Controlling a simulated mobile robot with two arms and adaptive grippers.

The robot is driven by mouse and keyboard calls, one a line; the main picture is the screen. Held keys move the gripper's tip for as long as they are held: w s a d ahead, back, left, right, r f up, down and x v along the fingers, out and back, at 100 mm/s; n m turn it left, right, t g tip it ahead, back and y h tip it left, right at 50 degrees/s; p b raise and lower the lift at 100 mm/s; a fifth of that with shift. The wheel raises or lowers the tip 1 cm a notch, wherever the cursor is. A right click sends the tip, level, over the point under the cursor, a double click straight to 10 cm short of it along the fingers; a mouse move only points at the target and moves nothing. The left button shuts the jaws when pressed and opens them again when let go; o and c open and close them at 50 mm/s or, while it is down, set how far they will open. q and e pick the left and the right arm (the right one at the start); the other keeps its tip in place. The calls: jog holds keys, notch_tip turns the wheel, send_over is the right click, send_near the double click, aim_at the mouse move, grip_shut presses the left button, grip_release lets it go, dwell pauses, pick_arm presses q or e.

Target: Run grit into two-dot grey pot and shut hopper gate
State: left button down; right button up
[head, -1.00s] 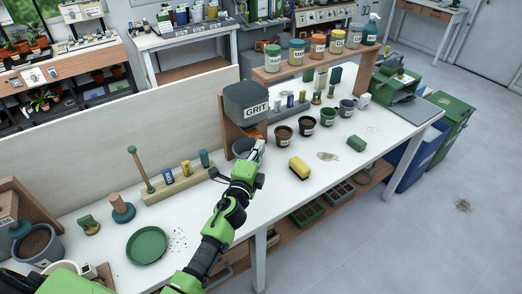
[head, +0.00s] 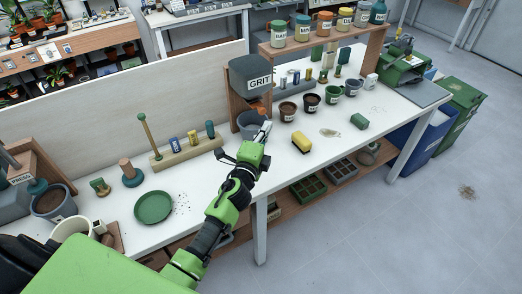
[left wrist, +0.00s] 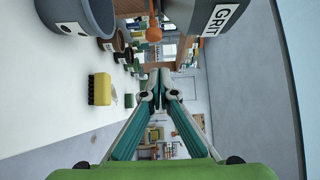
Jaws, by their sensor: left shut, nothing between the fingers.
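The grey hopper marked GRIT (head: 250,76) stands on a wooden stand at the back of the white bench, and also shows at the top right of the left wrist view (left wrist: 222,22). The grey pot (head: 248,126) is under the hopper. In the left wrist view the pot (left wrist: 88,14) has dark dots on its side. An orange gate knob (left wrist: 153,34) shows between pot and hopper; how far the gate is open I cannot tell. My left gripper (head: 265,130) is shut and empty, just in front of the pot and stand. My right gripper is out of view.
A block with tools (head: 187,152) stands behind my arm.

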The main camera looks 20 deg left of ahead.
pick_arm(q)
jog(key=s+b, duration=0.1)
jog(key=s, duration=0.6)
jog(key=shift+s+f, duration=0.3)
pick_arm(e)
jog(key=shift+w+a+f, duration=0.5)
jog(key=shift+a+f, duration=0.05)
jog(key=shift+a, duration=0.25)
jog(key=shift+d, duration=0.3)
